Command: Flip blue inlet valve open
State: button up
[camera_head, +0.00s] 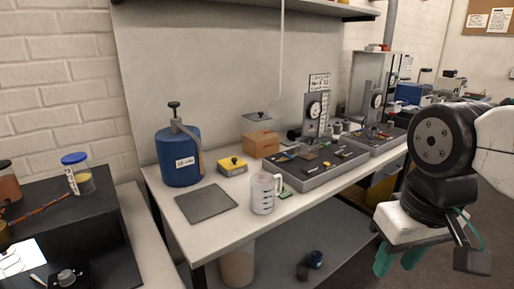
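A blue cylinder (180,158) with a white label, a black top knob and a grey side handle stands upright at the left of the workbench. I cannot make out a part that is clearly a blue inlet valve. A small dark fitting with a blue end (315,259) lies on the lower shelf, too small to read its state. My gripper (398,263) hangs at the lower right, in front of the bench and well apart from the cylinder. Its two teal fingers are spread, with nothing seen between them.
On the workbench (222,228) are a dark square plate (206,203), a yellow button box (232,166), a measuring jug (263,193), a wooden box (262,143) and a grey tray (316,176). A black side unit (80,215) with jars stands at left.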

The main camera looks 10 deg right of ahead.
aim_at(288, 156)
jog(key=i, duration=0.95)
jog(key=z, duration=0.15)
